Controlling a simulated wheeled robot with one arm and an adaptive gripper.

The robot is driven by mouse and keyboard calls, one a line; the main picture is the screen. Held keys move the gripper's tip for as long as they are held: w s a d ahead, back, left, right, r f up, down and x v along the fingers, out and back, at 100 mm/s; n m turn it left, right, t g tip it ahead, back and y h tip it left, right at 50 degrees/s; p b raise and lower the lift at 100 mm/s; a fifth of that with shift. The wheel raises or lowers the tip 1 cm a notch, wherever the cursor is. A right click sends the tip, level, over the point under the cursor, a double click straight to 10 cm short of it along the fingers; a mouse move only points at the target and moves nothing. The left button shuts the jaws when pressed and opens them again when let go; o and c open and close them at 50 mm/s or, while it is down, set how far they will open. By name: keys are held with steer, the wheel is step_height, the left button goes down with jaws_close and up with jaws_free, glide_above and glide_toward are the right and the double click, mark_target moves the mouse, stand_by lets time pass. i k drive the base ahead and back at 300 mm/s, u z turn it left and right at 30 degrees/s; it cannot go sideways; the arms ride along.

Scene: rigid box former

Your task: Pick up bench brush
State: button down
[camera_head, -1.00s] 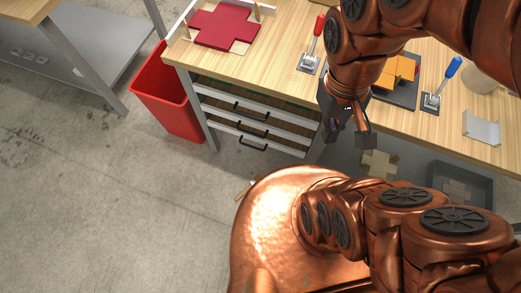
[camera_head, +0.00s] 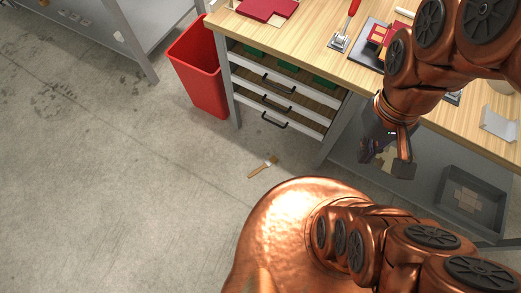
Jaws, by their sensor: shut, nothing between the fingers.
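The bench brush (camera_head: 262,167) lies on the concrete floor, just beyond my copper base and in front of the drawers. It is small, with a tan wooden handle toward the lower left and a wider bristle end toward the upper right. My gripper (camera_head: 384,158) hangs in front of the workbench's right part, well to the right of the brush and apart from it. It is shut and empty. Nothing covers the brush.
A red bin (camera_head: 200,70) stands left of the workbench (camera_head: 305,40). The bench has drawers with black handles (camera_head: 277,84). A grey tray (camera_head: 470,200) sits on the lower shelf at right. The floor left of the brush is clear.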

mark_target(268, 164)
steer(key=u, duration=0.55)
steer(key=k, duration=1.5)
steer(key=u, duration=1.05)
steer(key=i, duration=0.7)
steer(key=u, duration=0.45)
steer(key=i, duration=0.8)
steer(key=z, duration=0.7)
steer(key=i, duration=0.45)
steer(key=z, duration=0.4)
